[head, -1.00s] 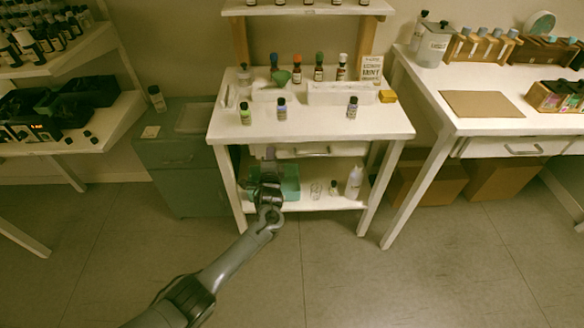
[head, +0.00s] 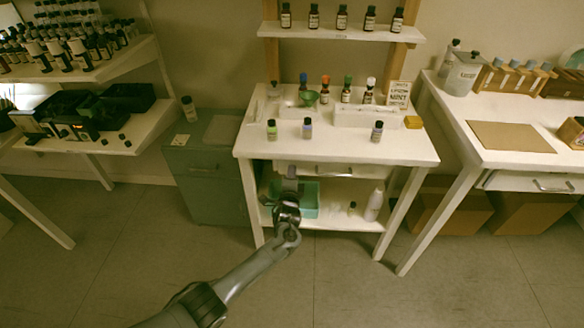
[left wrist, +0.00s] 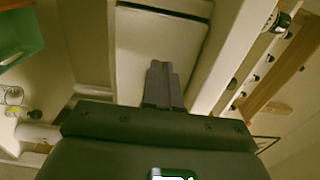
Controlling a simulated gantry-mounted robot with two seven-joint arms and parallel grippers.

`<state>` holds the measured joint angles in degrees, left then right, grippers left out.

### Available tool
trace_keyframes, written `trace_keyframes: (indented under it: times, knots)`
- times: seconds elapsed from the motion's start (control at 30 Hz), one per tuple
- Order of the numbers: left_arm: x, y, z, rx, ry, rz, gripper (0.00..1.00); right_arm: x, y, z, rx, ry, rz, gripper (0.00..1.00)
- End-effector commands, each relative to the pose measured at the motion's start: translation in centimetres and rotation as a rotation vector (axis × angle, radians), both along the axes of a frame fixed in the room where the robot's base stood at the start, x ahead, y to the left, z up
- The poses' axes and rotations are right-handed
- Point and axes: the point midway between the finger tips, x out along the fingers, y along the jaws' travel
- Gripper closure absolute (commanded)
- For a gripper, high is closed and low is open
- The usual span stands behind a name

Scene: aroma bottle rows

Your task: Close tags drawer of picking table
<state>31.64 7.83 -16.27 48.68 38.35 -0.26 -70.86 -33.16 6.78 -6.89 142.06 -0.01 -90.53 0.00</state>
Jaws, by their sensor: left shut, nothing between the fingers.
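The picking table (head: 400,152) is white and stands in the middle of the head view. Its white drawer (head: 362,171) has a metal handle and sits just under the tabletop. The drawer front looks close to the table's front edge; I cannot tell exactly how far it stands out. My left gripper (head: 292,172) is shut and empty, at the left end of the drawer front. In the left wrist view the shut fingers (left wrist: 160,80) point at a pale flat panel that seems to be the drawer; contact cannot be made out. My right gripper is not in view.
A green bin (head: 309,204) and a white bottle (head: 374,205) stand on the lower shelf, below my gripper. Small bottles (head: 377,131) stand on the tabletop. A grey cabinet (head: 208,180) is at the left, cardboard boxes (head: 460,214) at the right. The front floor is clear.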

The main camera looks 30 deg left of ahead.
Motion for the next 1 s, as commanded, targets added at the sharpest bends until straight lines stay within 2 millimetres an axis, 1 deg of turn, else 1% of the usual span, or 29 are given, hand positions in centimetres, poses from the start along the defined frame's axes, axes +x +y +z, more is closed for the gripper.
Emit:
trace_keyframes:
  times: [0.03, 0.1, 0.3, 0.5, 0.6, 0.77, 0.87, 0.97, 1.0]
  knots:
    - [-0.6, -0.5, 0.5, -0.001, 0.003, -0.002, 1.00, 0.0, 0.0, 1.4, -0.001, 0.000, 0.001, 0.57]
    - [-1.3, -1.0, 0.6, -0.001, 0.002, -0.004, 1.00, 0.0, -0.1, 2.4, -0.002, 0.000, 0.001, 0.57]
    - [-5.0, -3.2, 0.5, -0.002, -0.002, -0.005, 1.00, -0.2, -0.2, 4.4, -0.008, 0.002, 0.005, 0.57]
    - [-7.9, -4.8, 0.4, -0.002, -0.003, -0.004, 1.00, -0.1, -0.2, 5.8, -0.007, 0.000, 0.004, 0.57]
    - [-8.8, -5.4, 0.3, 0.000, -0.004, -0.003, 1.00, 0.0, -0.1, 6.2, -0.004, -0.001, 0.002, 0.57]
    - [-9.7, -5.9, 0.2, 0.000, -0.004, -0.004, 1.00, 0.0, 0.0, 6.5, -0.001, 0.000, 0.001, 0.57]
    - [-10.4, -6.0, -0.4, 0.001, 0.006, -0.003, 1.00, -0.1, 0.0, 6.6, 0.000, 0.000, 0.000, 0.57]
    - [-11.8, -6.0, -2.0, 0.001, 0.039, -0.003, 1.00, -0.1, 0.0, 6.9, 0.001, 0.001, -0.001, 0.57]
    - [-12.8, -5.9, -3.0, 0.001, 0.060, -0.002, 1.00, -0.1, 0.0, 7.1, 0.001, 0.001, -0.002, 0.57]
